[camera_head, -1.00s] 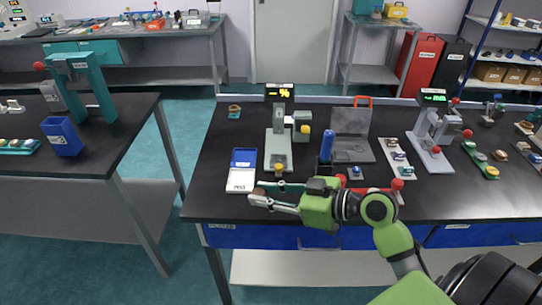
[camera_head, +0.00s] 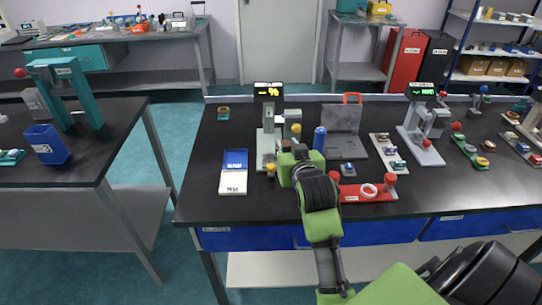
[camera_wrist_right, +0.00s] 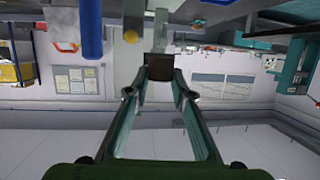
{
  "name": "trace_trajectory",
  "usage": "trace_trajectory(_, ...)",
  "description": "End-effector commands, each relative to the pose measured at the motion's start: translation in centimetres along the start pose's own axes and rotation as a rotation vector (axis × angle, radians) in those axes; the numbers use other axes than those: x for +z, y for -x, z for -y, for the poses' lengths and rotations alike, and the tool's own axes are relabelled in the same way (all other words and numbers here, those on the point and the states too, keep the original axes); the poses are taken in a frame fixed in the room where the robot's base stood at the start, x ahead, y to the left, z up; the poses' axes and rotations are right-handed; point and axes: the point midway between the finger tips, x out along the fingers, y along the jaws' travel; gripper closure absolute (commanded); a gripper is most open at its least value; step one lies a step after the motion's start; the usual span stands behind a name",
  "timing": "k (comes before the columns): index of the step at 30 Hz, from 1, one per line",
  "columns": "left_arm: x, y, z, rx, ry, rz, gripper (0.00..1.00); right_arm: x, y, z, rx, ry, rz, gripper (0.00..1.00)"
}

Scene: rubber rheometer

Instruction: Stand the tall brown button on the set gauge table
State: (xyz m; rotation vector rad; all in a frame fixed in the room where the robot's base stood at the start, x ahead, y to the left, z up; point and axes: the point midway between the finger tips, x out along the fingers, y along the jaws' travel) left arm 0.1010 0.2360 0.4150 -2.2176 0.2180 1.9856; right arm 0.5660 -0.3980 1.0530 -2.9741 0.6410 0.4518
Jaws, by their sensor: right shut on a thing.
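The tall brown button (camera_wrist_right: 158,64) is between the fingertips of my right gripper (camera_wrist_right: 158,84) in the right wrist view. The gripper is shut on it. In the head view my right gripper (camera_head: 289,152) points away from me, at the right side of the grey gauge with the lit percent display, which I take as the set gauge (camera_head: 266,140). The button is hidden there. A grey part of the gauge shows behind the button in the wrist view. I cannot tell whether the button touches the gauge table. My left gripper is not in view.
A blue and white tray (camera_head: 234,174) lies left of the gauge. A blue cylinder (camera_head: 319,139) stands close on its right. A red holder (camera_head: 367,191) with a pale ring is at the front. A second grey instrument (camera_head: 421,138) stands further right. The bench's front left is clear.

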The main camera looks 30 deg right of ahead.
Motion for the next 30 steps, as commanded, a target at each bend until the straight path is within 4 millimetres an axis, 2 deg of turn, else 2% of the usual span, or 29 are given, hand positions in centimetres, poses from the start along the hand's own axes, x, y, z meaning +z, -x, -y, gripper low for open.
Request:
trace_trajectory(11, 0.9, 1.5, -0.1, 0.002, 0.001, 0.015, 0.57, 0.8, -8.2, 1.4, -0.001, 0.002, 0.002, 0.94)
trace_trajectory(18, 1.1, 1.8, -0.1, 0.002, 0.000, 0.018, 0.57, 3.6, -12.3, 1.9, 0.000, 0.003, 0.003, 0.94)
trace_trajectory(22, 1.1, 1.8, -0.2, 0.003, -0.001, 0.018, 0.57, 4.5, -13.7, 2.1, -0.001, 0.002, 0.001, 0.94)
trace_trajectory(28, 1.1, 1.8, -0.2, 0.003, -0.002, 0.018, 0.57, 5.2, -14.7, 2.3, -0.001, 0.002, 0.001, 0.94)
trace_trajectory(30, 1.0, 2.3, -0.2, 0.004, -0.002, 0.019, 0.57, 6.1, -15.0, 2.3, -0.001, 0.002, 0.006, 0.94)
